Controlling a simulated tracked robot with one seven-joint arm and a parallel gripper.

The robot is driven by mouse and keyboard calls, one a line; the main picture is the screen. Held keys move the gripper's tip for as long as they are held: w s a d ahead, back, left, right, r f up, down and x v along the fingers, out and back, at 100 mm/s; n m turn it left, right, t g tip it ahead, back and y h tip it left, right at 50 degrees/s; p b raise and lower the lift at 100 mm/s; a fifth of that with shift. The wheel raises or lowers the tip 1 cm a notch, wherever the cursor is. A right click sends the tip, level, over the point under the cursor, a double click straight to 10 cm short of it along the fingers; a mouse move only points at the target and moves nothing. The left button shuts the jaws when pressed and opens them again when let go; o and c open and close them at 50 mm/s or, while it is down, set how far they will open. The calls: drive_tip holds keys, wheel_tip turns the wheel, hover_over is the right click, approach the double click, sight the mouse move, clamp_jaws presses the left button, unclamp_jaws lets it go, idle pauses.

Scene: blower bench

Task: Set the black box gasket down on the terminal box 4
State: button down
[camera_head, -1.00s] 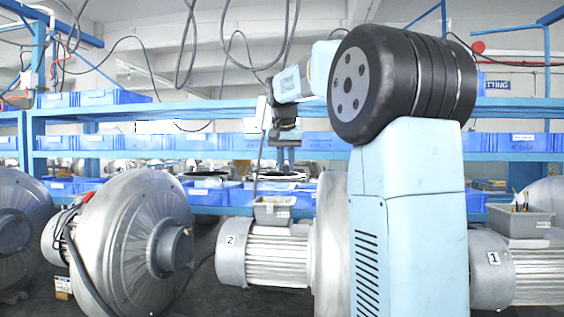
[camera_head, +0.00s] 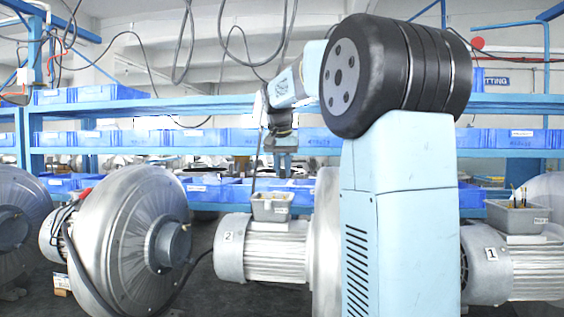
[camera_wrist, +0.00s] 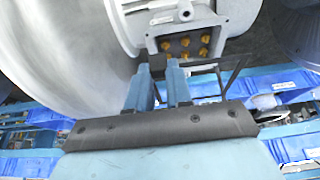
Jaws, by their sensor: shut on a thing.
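My gripper (camera_wrist: 159,78) is shut on the black box gasket (camera_wrist: 237,75), a thin dark frame that reaches out to the right of the fingers in the wrist view. An open terminal box (camera_wrist: 151,44) with several brass terminals is just beyond the fingers there, on a pale motor housing. The gasket appears apart from the box, but the gap is hard to judge. No number shows on this box, so I cannot tell if it is terminal box 4. In the head view, my gripper (camera_head: 285,160) points down behind motor 2, and the gasket is not clear.
Motor 2 (camera_head: 262,255) and motor 1 (camera_head: 525,275) each carry a grey bin, (camera_head: 272,208) and (camera_head: 518,218). A large silver blower (camera_head: 130,235) stands at left. Blue shelving with bins (camera_head: 95,138) runs across the back. A large curved metal casing (camera_wrist: 60,45) is close to my gripper's left.

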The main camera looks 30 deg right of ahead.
drive_tip(key=shift+f, duration=2.65)
drive_tip(key=shift+f, duration=0.85)
idle(0.8)
drive_tip(key=c, duration=0.9)
unclamp_jaws()
drive_tip(key=shift+c, duration=0.2)
drive_tip(key=v, duration=1.3)
drive_tip(key=shift+s+r, duration=0.15)
drive_tip(key=shift+r, duration=0.15)
drive_tip(key=shift+a, duration=0.1)
